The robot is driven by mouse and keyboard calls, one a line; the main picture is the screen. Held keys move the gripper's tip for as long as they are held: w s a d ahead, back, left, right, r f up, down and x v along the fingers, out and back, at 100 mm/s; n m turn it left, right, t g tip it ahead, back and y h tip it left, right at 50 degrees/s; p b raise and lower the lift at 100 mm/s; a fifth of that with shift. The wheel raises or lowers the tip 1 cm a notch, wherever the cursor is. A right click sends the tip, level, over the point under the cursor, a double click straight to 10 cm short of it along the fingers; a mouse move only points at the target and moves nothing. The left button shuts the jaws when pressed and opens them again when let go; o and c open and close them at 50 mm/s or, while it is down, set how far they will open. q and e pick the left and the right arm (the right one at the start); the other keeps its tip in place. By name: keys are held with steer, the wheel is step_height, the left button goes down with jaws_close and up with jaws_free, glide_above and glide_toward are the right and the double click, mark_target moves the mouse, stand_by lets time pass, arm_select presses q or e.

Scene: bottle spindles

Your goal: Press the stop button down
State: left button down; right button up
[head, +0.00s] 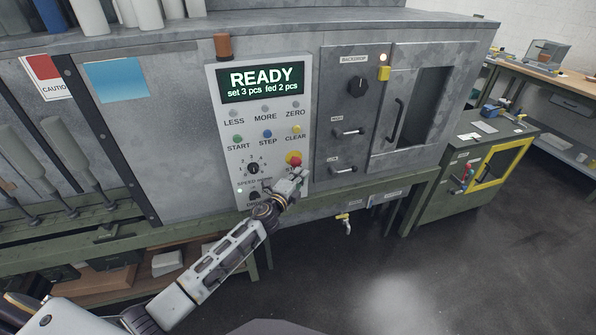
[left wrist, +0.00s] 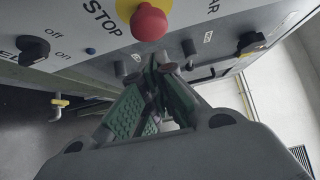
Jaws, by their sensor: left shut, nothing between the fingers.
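The stop button (head: 294,158) is a red mushroom head on a yellow base, at the lower right of the light control panel. It also shows large at the top of the left wrist view (left wrist: 149,22), beside the word STOP. My left gripper (head: 302,174) is just below and slightly right of the button in the head view, partly covering the STOP label. In the left wrist view its green-padded fingers (left wrist: 165,68) are shut and empty, with tips apart from the button in the picture. The depth gap to the panel is hard to tell. My right gripper is out of view.
The panel's display (head: 263,84) reads READY, set 3 pcs, fed 2 pcs. Small coloured buttons, including a yellow CLEAR button (head: 297,129), and a speed knob (head: 254,169) are close by. A dark panel with a backdrop knob (head: 358,87) and handles stands to the right.

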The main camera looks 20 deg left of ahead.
mark_target(295, 161)
arm_select(q)
steer(key=shift+w+a, duration=0.65)
steer(key=shift+w, duration=0.35)
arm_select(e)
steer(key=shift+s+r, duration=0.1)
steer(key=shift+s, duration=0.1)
arm_select(q)
steer(key=shift+w+a, duration=0.1)
